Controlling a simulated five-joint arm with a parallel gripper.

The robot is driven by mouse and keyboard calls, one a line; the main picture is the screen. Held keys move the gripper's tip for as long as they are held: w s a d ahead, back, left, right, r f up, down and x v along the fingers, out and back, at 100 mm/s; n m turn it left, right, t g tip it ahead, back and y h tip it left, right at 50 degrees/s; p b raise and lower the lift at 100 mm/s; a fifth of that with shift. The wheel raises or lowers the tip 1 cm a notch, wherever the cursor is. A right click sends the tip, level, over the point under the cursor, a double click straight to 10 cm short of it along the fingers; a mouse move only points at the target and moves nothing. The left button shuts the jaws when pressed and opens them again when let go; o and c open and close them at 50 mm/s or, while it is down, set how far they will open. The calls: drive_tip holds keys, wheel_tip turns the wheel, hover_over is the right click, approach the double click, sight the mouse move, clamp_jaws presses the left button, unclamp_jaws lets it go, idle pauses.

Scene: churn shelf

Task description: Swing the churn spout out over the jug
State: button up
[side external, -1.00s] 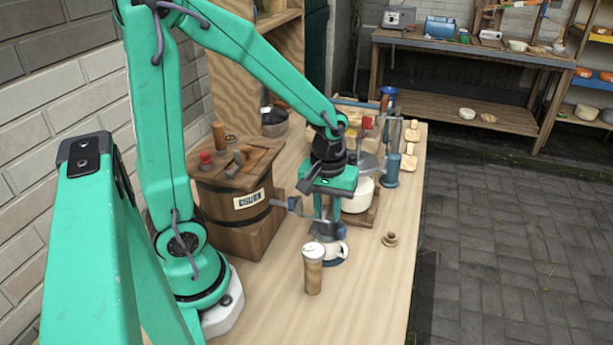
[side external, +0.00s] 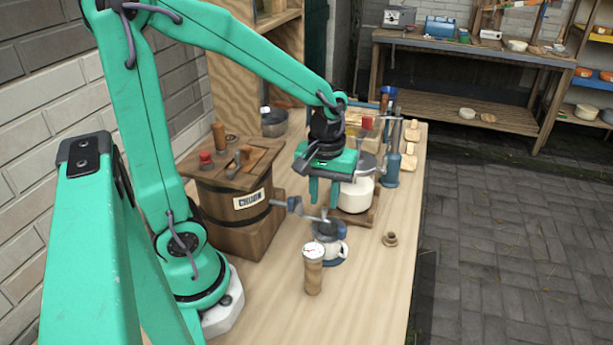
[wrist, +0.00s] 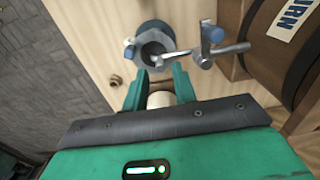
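The wooden churn (side external: 232,225) stands on the bench with its label facing out. Its grey spout (side external: 310,217) reaches out from the churn's side. In the wrist view the spout (wrist: 178,56) ends over the mouth of the grey-blue jug (wrist: 155,42); its blue-topped tap (wrist: 213,34) is near the churn. The jug (side external: 328,233) also shows in the side view, upright, with a pale handle on the right. My gripper (side external: 323,203) is open and empty, above and apart from the spout and jug. Both fingers (wrist: 160,85) show apart in the wrist view.
A wooden cylinder with a white dial top (side external: 313,270) stands just in front of the jug. A white pot (side external: 356,195) is behind my gripper, with a blue bottle (side external: 391,170) to its right. A small brown knob (side external: 390,239) lies right.

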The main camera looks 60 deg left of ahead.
drive_tip(key=shift+r, duration=1.1)
drive_tip(key=s+d+r+m+t, duration=0.2)
drive_tip(key=s+r+m+t, duration=0.3)
drive_tip(key=r+m, duration=0.3)
drive_tip(key=shift+s+r+m+t, duration=0.2)
drive_tip(key=shift+s+m+t, duration=0.1)
drive_tip(key=shift+s+m, duration=0.25)
